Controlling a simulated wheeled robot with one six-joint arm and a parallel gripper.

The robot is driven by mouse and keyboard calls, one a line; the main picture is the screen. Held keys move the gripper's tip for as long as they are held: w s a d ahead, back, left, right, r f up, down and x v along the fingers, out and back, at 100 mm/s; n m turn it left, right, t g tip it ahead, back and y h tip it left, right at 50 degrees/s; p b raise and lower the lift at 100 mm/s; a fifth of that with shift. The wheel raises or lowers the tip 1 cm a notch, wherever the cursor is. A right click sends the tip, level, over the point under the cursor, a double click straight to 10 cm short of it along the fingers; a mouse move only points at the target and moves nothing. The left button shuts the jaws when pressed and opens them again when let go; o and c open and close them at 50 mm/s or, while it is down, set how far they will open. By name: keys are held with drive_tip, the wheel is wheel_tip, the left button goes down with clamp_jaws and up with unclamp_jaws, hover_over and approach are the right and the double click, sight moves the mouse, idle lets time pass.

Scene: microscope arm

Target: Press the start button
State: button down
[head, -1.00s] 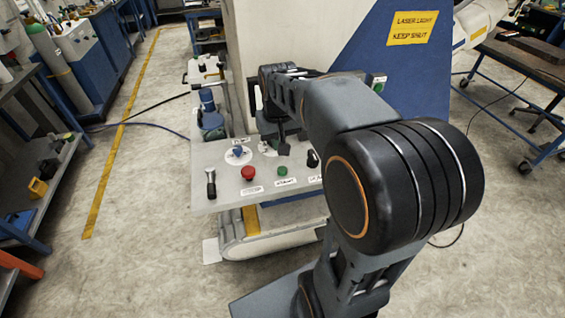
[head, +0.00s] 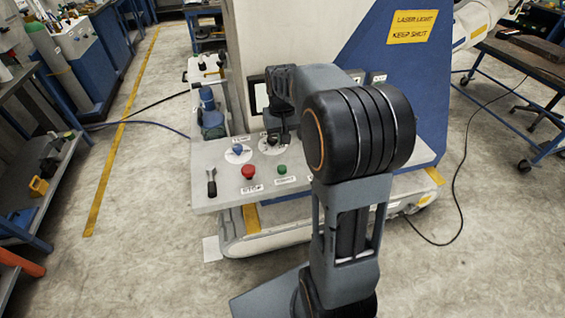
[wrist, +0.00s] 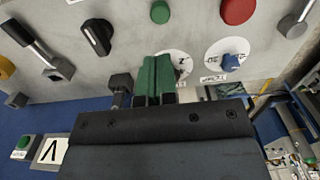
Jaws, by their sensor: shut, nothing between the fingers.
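A round green button (head: 282,169) sits on the grey control panel (head: 225,195), right of a red button (head: 248,172) labelled STOP. The green button's own label is too small to read. In the wrist view the green button (wrist: 160,12) is at the top edge, left of the red button (wrist: 237,10). My gripper (wrist: 155,78) is shut and empty, its green fingers together. They overlap a white dial in the wrist view and appear apart from the green button. In the head view my arm largely hides the gripper, which is toward the panel's back edge.
A blue knob (wrist: 232,72) and a black knob (wrist: 96,37) stand up from the panel. A black-handled lever (head: 211,182) is at its left end. Another green button (wrist: 22,145) shows at the wrist view's lower left. The machine's pale column rises behind the panel.

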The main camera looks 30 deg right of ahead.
sight(282, 169)
wheel_tip(282, 169, down, 11)
drive_tip(key=shift+f+p, duration=0.1)
drive_tip(key=shift+p, duration=0.35)
wheel_tip(282, 169, down, 2)
drive_tip(key=shift+s+f+b, duration=0.1)
drive_tip(key=shift+b, duration=0.8)
drive_tip(key=shift+s+a, duration=0.1)
drive_tip(key=shift+s, duration=0.05)
wheel_tip(282, 169, up, 15)
drive_tip(key=p, duration=0.2)
drive_tip(key=shift+w, duration=0.25)
